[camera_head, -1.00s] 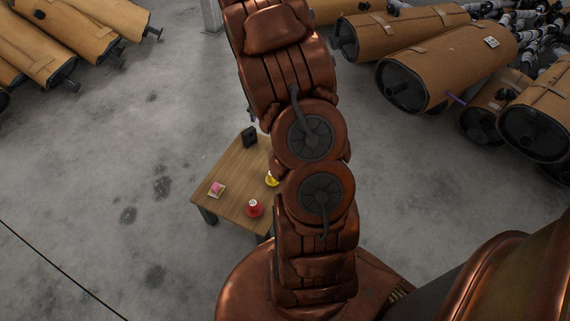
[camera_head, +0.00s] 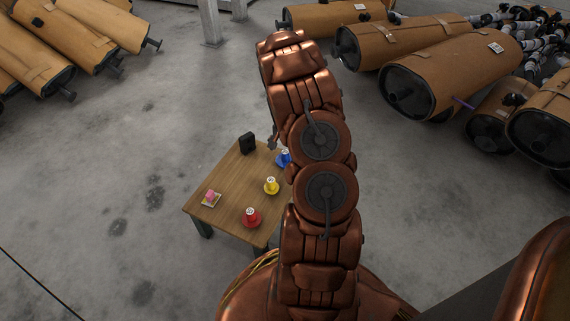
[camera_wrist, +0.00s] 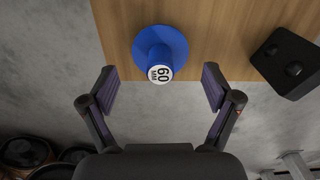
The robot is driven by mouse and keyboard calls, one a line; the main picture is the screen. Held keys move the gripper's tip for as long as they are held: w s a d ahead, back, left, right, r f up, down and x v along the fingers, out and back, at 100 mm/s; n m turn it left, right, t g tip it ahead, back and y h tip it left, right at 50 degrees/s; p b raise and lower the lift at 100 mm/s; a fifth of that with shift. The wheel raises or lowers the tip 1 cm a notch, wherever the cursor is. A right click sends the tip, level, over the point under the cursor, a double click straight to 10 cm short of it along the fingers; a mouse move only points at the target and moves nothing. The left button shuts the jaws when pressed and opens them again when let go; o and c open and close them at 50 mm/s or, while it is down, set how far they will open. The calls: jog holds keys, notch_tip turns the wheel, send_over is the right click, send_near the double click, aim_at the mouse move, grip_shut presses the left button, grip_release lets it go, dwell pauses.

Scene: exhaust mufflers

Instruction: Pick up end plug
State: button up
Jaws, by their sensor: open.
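A blue end plug (camera_wrist: 155,50) with a wide round base and a white top marked "60 MM" stands on the wooden table near its edge. A yellow plug (camera_head: 271,186) and a red plug (camera_head: 251,218) stand on the table in the head view. In the head view my gripper is mostly hidden behind my arm.
The wooden table (camera_head: 225,188) also holds a black box (camera_head: 247,143), which shows to the right of the blue plug in the wrist view (camera_wrist: 288,62). A pink item (camera_head: 211,196) lies on a small pale tray. Large brown mufflers lie at upper left and right. Grey floor is clear around the table.

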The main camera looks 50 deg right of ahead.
notch_tip(320, 180, down, 5)
jog(key=shift+d+r+b, duration=0.15)
jog(key=shift+r+b, duration=0.05)
jog(key=shift+b, duration=0.9)
jog(key=c, duration=0.9)
jog(key=shift+r, duration=0.15)
